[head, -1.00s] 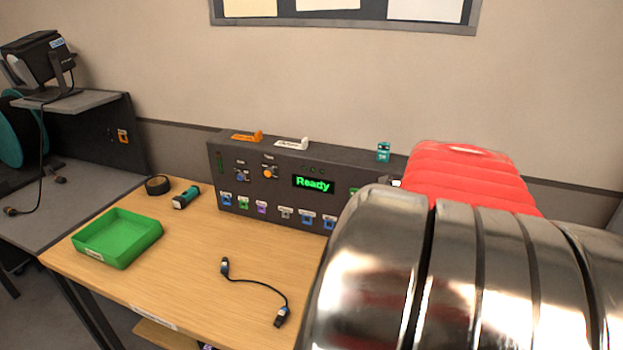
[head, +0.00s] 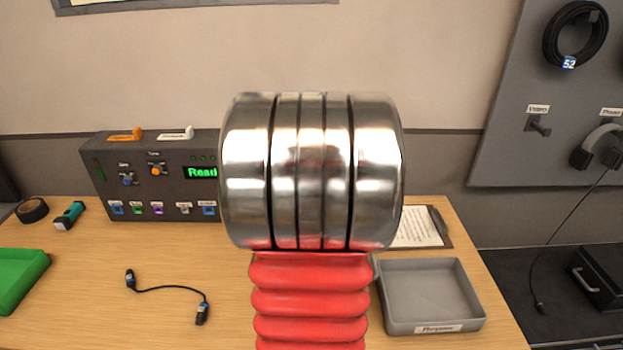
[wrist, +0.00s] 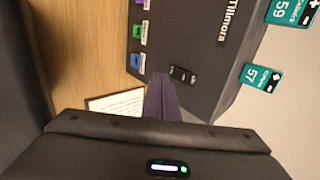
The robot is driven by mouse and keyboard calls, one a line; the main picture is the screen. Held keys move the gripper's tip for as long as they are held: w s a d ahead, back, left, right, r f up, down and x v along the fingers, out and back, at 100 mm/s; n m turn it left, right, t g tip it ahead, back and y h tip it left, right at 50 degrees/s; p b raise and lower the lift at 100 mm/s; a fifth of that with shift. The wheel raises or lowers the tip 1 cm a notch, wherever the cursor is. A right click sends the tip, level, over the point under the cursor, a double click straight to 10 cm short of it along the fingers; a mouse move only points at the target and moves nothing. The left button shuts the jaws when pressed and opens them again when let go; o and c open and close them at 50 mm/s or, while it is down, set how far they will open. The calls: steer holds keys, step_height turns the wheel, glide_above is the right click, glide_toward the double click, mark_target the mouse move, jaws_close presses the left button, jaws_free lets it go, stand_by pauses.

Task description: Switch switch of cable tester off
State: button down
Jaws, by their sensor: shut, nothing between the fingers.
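The cable tester (head: 150,185) is a dark grey box at the back of the table in the head view, with a green display, knobs and coloured ports. My arm hides its right part there, and my gripper is hidden too. In the wrist view the tester (wrist: 200,50) appears turned sideways. A small black switch (wrist: 183,75) with pale marks sits on its face near one end. Its position is too small to tell. My gripper (wrist: 158,78) is shut and empty, its fingertips beside the switch in the picture. I cannot tell whether they touch it.
A grey tray (head: 430,325) and a clipboard (head: 445,238) lie on the right of the table. A black cable (head: 165,288), a green tray (head: 18,280), a teal torch (head: 70,215) and a tape roll (head: 32,210) lie left. Teal boxes (wrist: 262,77) show beside the tester.

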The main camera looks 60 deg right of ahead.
steer(key=shift+w+d+f, duration=0.1)
steer(key=shift+w+d, duration=0.35)
steer(key=shift+d, duration=0.4)
steer(key=shift+w+d, duration=0.4)
steer(key=shift+d, duration=0.4)
steer(key=shift+d+f, duration=0.1)
steer(key=shift+w+r, duration=0.1)
steer(key=shift+r, duration=0.75)
steer(key=s+a+f+v, duration=0.1)
steer(key=f+v, duration=0.1)
steer(key=v, duration=1.1)
steer(key=shift+a, duration=0.4)
